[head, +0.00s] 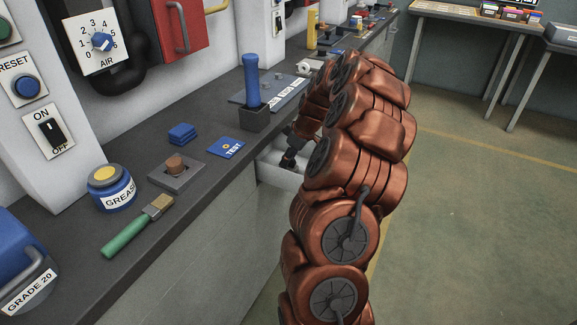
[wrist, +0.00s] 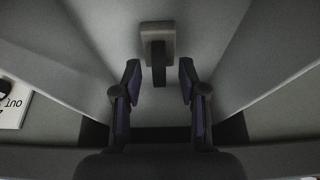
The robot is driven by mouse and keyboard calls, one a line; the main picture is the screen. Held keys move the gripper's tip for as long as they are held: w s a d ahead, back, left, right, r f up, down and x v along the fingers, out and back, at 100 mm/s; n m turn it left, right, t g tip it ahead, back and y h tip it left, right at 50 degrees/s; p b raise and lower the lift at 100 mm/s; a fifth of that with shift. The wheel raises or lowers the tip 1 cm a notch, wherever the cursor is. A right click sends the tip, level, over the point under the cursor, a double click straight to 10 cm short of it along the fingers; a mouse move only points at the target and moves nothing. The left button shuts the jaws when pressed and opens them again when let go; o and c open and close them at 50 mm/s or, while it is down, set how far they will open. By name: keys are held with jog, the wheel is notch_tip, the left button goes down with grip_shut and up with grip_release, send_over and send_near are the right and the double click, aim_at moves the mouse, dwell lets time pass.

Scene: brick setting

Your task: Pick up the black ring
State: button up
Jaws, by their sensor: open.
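In the wrist view a dark upright strip (wrist: 159,68) stands against a beige-grey block (wrist: 157,33). It looks like the black ring seen edge-on, but its round shape does not show. My gripper (wrist: 160,80) is open, with one finger on each side of the strip's lower end and a gap to both. In the head view my gripper (head: 289,161) reaches down into an open pale drawer (head: 282,178) under the bench. I cannot make out the ring in the head view; the arm and gripper cover part of the drawer.
The drawer walls rise on both sides of my gripper in the wrist view. The dark bench top (head: 214,172) is beside it, with a blue-handled tool in a holder (head: 253,118), a blue TEST card (head: 227,149), a brush (head: 140,225) and a grease tin (head: 110,190).

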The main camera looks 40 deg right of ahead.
jog(key=shift+c, duration=0.4)
grip_shut()
jog(key=shift+r, duration=0.1)
